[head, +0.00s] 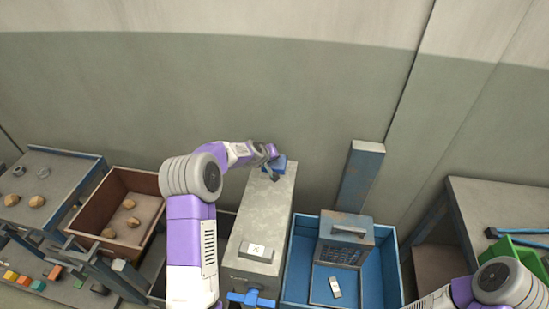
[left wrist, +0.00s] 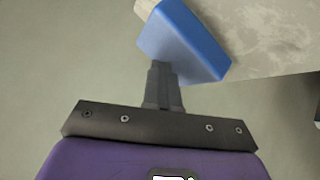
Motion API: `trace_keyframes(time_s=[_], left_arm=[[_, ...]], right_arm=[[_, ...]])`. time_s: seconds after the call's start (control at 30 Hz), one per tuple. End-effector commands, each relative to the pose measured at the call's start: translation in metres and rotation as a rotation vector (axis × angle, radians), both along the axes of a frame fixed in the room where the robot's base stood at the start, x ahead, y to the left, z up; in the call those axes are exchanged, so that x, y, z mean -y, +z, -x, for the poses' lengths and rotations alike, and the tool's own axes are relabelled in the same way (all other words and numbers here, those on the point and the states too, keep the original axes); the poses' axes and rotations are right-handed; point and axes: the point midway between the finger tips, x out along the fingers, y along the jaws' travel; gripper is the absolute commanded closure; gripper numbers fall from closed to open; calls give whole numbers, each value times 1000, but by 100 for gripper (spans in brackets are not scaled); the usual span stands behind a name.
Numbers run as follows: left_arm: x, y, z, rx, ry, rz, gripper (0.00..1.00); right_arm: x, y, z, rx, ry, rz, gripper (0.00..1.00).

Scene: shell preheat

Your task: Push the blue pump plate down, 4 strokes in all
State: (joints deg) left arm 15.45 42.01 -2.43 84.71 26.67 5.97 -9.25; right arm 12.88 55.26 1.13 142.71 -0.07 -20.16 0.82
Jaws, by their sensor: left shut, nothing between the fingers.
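The blue pump plate (head: 279,163) is at the far end of a long grey bench top (head: 262,208) in the head view. It fills the upper middle of the left wrist view as a blue block (left wrist: 188,42). My left gripper (left wrist: 160,68) is shut and empty, its fingertips overlapping the plate's lower edge in that view. I cannot tell whether they touch it. In the head view my left gripper (head: 271,152) is at the plate, partly hidden by my own wrist. My right arm shows at the bottom right; its gripper is out of frame.
A white tile (head: 257,251) lies on the near part of the bench top. A blue tray (head: 294,270) with a grey-blue box (head: 345,240) stands to the right, near a blue post (head: 360,175). A brown crate (head: 96,197) with several lumps stands left. The wall is behind.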

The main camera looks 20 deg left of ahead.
Motion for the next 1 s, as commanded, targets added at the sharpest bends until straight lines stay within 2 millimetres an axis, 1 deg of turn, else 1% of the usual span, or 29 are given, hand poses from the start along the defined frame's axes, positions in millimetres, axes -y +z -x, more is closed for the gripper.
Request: trace_keyframes(time_s=[0.03, 0.47, 0.77, 1.0], left_arm=[[1, -5, 1, -7, -3, 2, 100], [2, -10, 2, -9, -3, 4, 100], [2, -9, 2, -9, -4, 3, 100], [2, 2, 2, -9, -4, 3, 100]], right_arm=[[0, -1, 0, 0, 0, 0, 55], [0, -7, 0, 0, 0, 0, 55], [0, -5, 0, 0, 0, 0, 55], [0, 3, 0, 0, 0, 0, 55]])
